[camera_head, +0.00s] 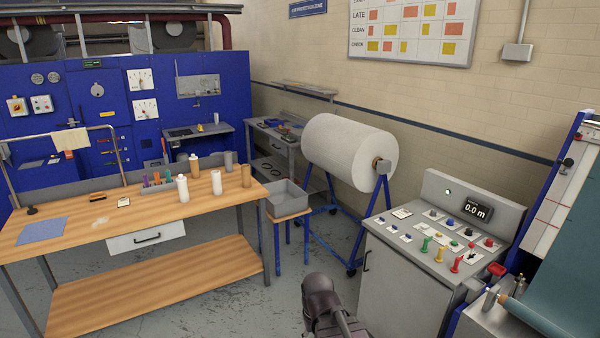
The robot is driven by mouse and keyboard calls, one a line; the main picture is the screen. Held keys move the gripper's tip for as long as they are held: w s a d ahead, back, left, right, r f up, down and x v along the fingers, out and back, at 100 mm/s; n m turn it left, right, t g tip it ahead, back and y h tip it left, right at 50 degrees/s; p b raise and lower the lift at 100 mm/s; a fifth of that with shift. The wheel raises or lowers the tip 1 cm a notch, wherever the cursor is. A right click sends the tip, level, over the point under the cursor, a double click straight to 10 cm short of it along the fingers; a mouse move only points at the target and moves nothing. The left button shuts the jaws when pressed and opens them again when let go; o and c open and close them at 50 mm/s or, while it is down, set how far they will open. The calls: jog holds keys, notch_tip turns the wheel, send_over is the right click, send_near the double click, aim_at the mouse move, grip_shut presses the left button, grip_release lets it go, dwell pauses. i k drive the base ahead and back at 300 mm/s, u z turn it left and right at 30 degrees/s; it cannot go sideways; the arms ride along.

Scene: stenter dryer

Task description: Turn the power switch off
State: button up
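A yellow plate with a red knob (16,105) is on the blue machine cabinet at the far left, beside a pale box with buttons (41,104). A grey control console (400,285) stands at the right, its sloped top carrying a display reading 0.0 m (476,212), several small switches and buttons, and green, yellow and red levers. No label that marks the power switch is readable, so I cannot tell which control it is or its position. A dark part of my arm shows at the bottom, left of the console and apart from it. My gripper's fingertips are not visible.
A wooden workbench (120,215) with bottles stands at the left. A grey bin (287,198) sits on a small blue-legged table. A large white roll (345,150) on a blue stand is behind the console. Machinery with green fabric (565,270) is at the right edge. Grey floor shows between bench and console.

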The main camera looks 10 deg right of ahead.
aim_at(489, 242)
jog(key=i, duration=1.6)
jog(key=z, duration=0.5)
jog(key=i, duration=0.7)
jog(key=z, duration=0.85)
jog(key=i, duration=0.5)
jog(key=z, duration=0.75)
jog(key=i, duration=0.55)
jog(key=z, duration=0.25)
